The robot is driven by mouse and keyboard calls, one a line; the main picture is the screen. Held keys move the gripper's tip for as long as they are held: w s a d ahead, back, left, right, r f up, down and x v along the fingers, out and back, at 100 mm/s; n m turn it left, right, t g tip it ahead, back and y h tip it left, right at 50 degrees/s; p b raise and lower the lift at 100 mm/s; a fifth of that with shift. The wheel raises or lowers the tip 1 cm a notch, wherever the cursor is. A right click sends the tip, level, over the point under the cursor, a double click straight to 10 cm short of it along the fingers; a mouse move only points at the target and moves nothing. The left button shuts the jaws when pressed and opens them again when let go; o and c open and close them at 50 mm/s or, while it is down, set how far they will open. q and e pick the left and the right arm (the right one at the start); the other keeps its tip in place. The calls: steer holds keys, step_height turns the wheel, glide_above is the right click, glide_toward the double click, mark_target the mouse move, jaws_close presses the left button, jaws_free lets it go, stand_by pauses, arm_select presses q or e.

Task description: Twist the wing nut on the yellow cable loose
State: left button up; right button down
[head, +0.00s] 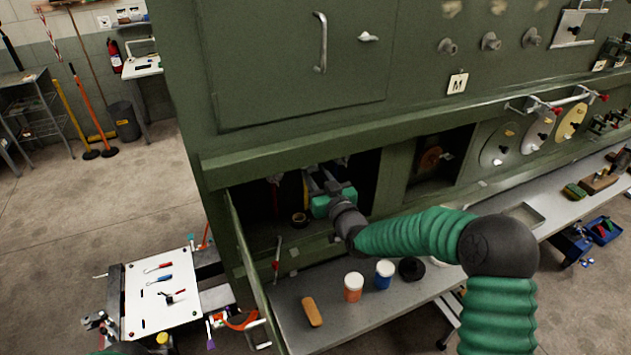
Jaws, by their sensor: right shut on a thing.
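The yellow cable (306,187) shows as a short upright strip inside the dark open bay of the green machine, just left of my right gripper. My right gripper (318,178) reaches into this bay, with its fingers at the yellow cable. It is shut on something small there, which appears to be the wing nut. The wing nut itself is hidden by the fingers and too small to make out. A red cable (275,195) hangs further left in the bay. My left gripper is not in view.
The bay's open door (247,270) stands at its left side. A dark ring-like part (299,219) lies on the bay floor. On the grey ledge are an orange block (312,311), an orange jar (353,287) and a blue jar (384,274). A white tool cart (185,315) stands left.

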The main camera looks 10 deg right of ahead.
steer(key=c, duration=1.4)
jaws_free()
steer(key=shift+w+r, duration=0.1)
steer(key=shift+r, duration=0.2)
steer(key=o, duration=0.4)
steer(key=shift+f, duration=0.15)
steer(key=s+d+b, duration=0.3)
steer(key=s+b, duration=0.2)
steer(key=s, duration=1.1)
steer(key=shift+s, duration=0.25)
steer(key=shift+d+f, duration=0.1)
steer(key=shift+d, duration=0.05)
